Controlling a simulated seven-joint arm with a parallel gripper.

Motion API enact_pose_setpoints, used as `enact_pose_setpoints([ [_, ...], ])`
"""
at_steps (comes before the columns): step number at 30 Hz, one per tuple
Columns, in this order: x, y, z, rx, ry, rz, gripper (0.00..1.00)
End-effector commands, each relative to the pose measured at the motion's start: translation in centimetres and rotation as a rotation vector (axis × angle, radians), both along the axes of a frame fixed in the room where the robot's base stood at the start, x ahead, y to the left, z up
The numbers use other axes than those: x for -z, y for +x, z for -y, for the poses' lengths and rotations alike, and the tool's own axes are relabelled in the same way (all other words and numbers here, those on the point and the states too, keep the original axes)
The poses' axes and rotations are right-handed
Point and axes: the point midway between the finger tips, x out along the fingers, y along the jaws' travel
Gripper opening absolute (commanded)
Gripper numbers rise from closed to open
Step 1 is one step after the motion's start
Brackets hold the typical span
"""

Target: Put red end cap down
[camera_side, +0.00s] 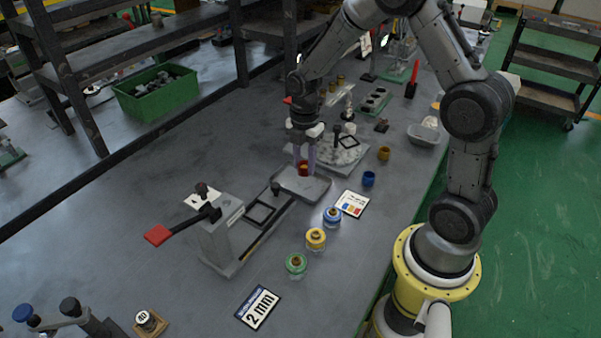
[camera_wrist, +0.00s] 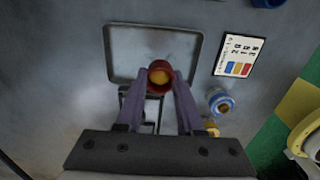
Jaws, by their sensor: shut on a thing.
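The red end cap (camera_wrist: 159,73) is a short red ring with an orange-yellow inside. My gripper (camera_wrist: 160,80) is shut on it, one purple finger on each side. In the side view the cap (camera_side: 303,168) shows between the fingertips of my gripper (camera_side: 304,165), over the grey tray (camera_side: 316,190). The tray also shows in the wrist view (camera_wrist: 120,50), with the cap over its lower right part. I cannot tell whether the cap touches the tray.
A blue cap (camera_side: 368,178) and a yellow cap (camera_side: 384,153) stand to the right. Blue, yellow and green-ringed parts (camera_side: 316,238) stand in front, near a colour card (camera_side: 351,203).

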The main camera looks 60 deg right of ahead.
Motion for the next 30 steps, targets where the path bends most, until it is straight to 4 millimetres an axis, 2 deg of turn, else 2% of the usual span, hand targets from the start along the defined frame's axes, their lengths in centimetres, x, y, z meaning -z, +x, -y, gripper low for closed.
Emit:
enact_pose_setpoints([
  [8, 1.6, 1.3, 0.3, 0.000, 0.000, 0.000, 0.00],
  [15, 4.6, 1.3, 0.3, 0.000, 0.000, -0.002, 0.00],
  [26, 4.9, 1.3, 0.3, 0.000, 0.000, 0.001, 0.00],
  [27, 4.9, 1.3, 0.3, 0.000, 0.000, 0.001, 0.38],
  [30, 4.9, 1.3, 0.3, 0.000, 0.000, 0.001, 0.56],
])
